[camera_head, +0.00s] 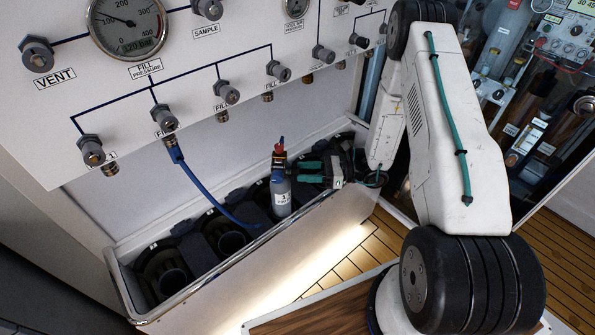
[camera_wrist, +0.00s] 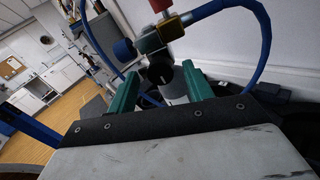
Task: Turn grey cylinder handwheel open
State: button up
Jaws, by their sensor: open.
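The grey cylinder (camera_head: 281,197) stands upright in the trough below the panel, with a label on its side and a brass valve with a red top (camera_head: 280,148) above. In the wrist view the brass valve body (camera_wrist: 151,42) carries a black round handwheel (camera_wrist: 159,76) with a white mark, facing me, and a blue knob (camera_wrist: 124,51) on its left. My gripper (camera_head: 300,171) reaches in from the right at valve height, its green fingers open. In the wrist view its fingers (camera_wrist: 163,82) stand either side of the black handwheel, with gaps showing. The cylinder's body is partly hidden there.
The panel (camera_head: 210,115) with gauges and several knobs rises behind the trough. A blue hose (camera_head: 205,188) runs from a panel fitting down towards the cylinder and loops past the valve in the wrist view (camera_wrist: 262,45). Empty dark holders (camera_head: 170,275) fill the trough's left part.

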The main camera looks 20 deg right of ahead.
aim_at(295, 172)
jog(key=shift+x, duration=1.4)
jog(key=c, duration=1)
jog(key=shift+o, duration=0.2)
jog(key=shift+n, duration=0.7)
jog(key=o, duration=1)
jog(key=shift+c, duration=0.2)
